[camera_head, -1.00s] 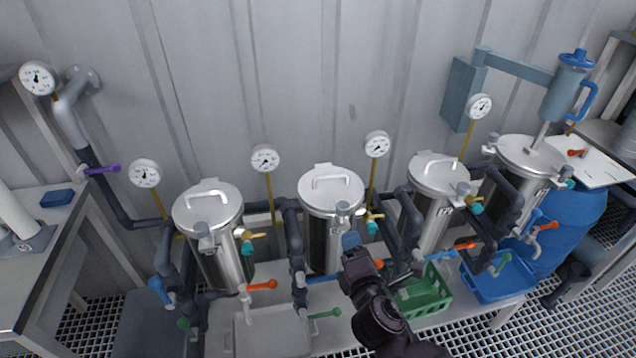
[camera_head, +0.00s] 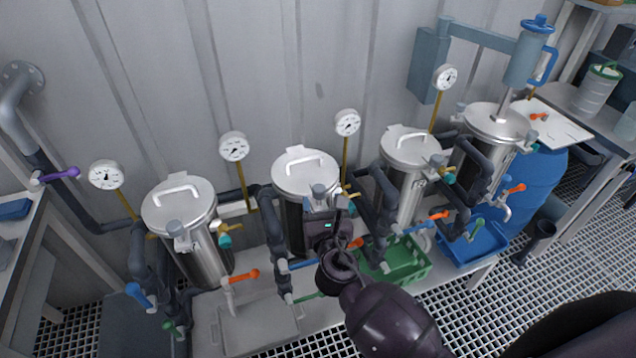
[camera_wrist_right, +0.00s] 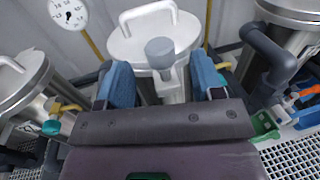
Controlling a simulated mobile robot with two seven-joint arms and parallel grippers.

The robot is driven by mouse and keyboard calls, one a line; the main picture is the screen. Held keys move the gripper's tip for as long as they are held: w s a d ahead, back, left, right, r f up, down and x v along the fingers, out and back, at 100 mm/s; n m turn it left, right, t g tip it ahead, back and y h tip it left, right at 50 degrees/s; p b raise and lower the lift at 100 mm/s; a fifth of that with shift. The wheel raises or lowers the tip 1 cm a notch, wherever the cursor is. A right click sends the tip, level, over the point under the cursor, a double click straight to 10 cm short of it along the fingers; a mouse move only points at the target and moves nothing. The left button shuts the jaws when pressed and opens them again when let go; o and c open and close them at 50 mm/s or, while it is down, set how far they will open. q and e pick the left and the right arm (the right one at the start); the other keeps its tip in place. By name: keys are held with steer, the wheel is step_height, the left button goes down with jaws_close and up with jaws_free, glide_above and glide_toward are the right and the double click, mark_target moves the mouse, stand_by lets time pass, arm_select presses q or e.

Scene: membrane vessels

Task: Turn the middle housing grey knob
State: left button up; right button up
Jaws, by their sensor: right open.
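The middle housing (camera_head: 305,172) is a steel vessel with a round lid and a bar handle. Its grey knob (camera_head: 319,190) stands at the front edge of the lid. In the right wrist view the grey knob (camera_wrist_right: 160,48) shows in the gap between my two blue fingers, with the lid (camera_wrist_right: 150,32) behind it. My right gripper (camera_head: 327,212) is open and empty, in front of the housing and close to the knob. I see no contact with the knob. The gripper hides the housing's front in the head view. My left gripper is not in view.
A similar vessel (camera_head: 180,205) stands to the left, others (camera_head: 410,150) to the right. Dark pipes (camera_head: 275,225) and coloured valve handles crowd between them. Gauges (camera_head: 347,122) stand on thin stems behind. A green crate (camera_head: 405,262) sits right of my right gripper.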

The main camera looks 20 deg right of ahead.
mark_target(318, 184)
steer(key=shift+w+d, duration=0.15)
steer(key=shift+w, duration=0.9)
steer(key=shift+w+d, duration=0.2)
steer(key=shift+w, duration=0.85)
steer(key=shift+w+d, duration=0.15)
steer(key=shift+w, duration=0.9)
steer(key=c, duration=0.9)
